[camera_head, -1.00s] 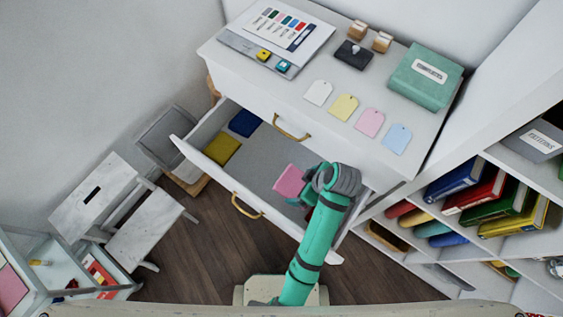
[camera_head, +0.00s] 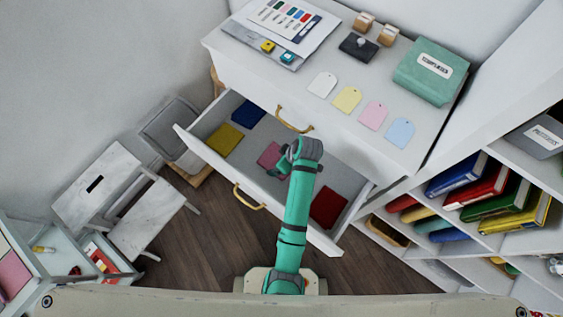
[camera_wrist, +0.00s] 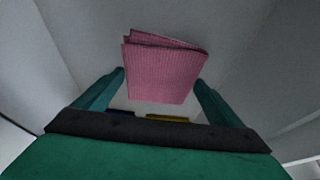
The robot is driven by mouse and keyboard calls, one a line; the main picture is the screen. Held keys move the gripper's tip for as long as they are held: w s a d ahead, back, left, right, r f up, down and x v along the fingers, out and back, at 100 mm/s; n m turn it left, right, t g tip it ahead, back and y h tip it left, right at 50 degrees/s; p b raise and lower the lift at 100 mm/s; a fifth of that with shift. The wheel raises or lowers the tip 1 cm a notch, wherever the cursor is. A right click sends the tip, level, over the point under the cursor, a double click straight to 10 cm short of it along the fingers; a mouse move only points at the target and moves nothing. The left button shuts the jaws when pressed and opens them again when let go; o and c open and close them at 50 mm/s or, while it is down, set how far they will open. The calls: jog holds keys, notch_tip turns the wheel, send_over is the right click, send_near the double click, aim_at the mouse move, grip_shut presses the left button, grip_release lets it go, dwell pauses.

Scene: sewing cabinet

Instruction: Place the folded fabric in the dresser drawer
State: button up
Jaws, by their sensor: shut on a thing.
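The folded pink fabric (camera_head: 269,156) is in my gripper, inside the open dresser drawer (camera_head: 193,133). In the wrist view the pink fabric (camera_wrist: 165,68) stands out between the two green fingers of my gripper (camera_wrist: 160,85), its folded edge at the top. Whether the fabric touches the drawer floor I cannot tell. A blue fabric (camera_head: 248,113) and a yellow fabric (camera_head: 224,140) lie at the drawer's left end. A dark red fabric (camera_head: 328,208) lies at its right end.
The dresser top (camera_head: 300,85) holds colored tags, a green box (camera_head: 430,72) and small items. A shelf with binders (camera_head: 490,195) stands at the right. A white step stool (camera_head: 140,205) and a gray bin (camera_head: 175,128) are at the left.

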jog(key=shift+w+f, duration=0.1)
jog(key=shift+f, duration=1.5)
jog(key=shift+f, duration=0.1)
jog(key=o, duration=0.8)
jog(key=v, duration=1.2)
